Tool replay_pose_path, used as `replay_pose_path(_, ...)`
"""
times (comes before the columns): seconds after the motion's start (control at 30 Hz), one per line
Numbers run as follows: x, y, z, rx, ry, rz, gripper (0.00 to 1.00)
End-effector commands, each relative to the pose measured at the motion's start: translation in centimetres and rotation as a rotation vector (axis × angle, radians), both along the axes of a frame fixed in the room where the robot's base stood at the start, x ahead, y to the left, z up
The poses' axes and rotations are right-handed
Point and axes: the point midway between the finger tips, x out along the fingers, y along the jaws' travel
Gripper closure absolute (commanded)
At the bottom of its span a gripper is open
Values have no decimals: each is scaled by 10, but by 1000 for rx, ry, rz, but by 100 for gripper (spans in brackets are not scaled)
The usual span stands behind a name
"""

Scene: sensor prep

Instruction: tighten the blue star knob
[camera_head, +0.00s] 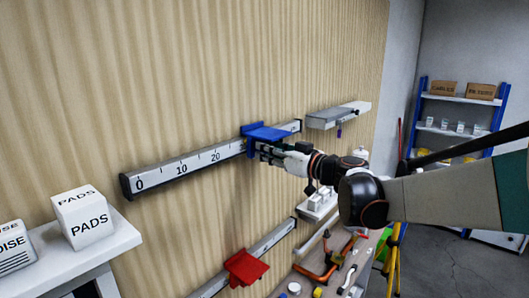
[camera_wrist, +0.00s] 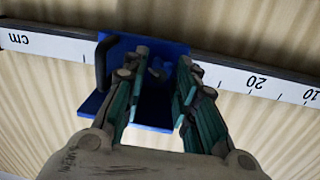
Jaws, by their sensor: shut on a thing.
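A blue carriage (camera_head: 266,132) sits on the upper scale rail (camera_head: 190,164), past the 20 mark. It also shows in the wrist view (camera_wrist: 122,48). My gripper (camera_head: 264,152) reaches in from the right to the front of the carriage, just under its top plate. In the wrist view my gripper (camera_wrist: 163,62) has its fingers on either side of the small blue star knob (camera_wrist: 156,74). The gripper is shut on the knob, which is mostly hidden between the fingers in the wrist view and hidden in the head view.
A red carriage (camera_head: 244,267) sits on a lower rail below. A PADS box (camera_head: 84,216) stands on a shelf at left. A bench with tools (camera_head: 322,262) lies below my arm.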

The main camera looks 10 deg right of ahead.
Motion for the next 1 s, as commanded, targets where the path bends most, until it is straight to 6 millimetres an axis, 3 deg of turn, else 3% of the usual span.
replay_pose_path(0.1,0,0,1,1,0,-1,97)
replay_pose_path(0.13,0,0,1,1,0,-1,67)
replay_pose_path(0.2,0,0,1,1,0,-1,53)
replay_pose_path(0.6,-4,-3,0,0,0,-1,53)
replay_pose_path(1.0,-54,-32,1,0,0,-3,53)
